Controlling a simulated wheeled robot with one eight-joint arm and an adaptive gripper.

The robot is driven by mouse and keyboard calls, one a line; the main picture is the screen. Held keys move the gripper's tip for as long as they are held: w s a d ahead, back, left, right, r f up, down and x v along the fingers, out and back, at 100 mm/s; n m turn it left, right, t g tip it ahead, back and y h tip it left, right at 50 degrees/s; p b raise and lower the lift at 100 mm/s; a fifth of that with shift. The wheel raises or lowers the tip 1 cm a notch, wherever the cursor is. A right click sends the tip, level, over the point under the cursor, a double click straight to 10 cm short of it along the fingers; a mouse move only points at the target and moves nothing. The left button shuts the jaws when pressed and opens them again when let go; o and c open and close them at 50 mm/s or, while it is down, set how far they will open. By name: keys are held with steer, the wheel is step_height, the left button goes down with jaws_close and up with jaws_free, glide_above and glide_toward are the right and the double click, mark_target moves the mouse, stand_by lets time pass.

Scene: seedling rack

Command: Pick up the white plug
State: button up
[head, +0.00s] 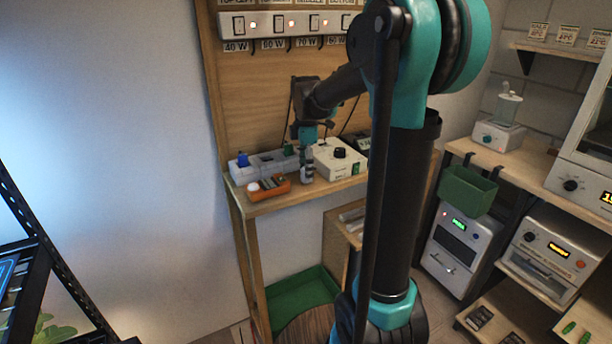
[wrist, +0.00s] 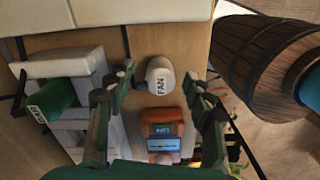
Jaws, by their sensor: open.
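My gripper (wrist: 159,75) is open, with one dark finger on each side of the plug and a visible gap on both sides. I cannot tell how far the fingertips are above the shelf. In the head view my gripper (head: 306,170) points down at the wooden shelf, just right of the orange box (head: 270,189); the fingers largely hide the plug there.
A grey-white socket block (head: 270,163) with a blue plug (head: 243,159) and a green plug (head: 289,150) stands close behind. A white box with a black knob (head: 338,160) is just to the right. A wooden barrel (wrist: 265,60) stands below the shelf's front.

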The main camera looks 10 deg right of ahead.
jaws_close()
stand_by(0.4)
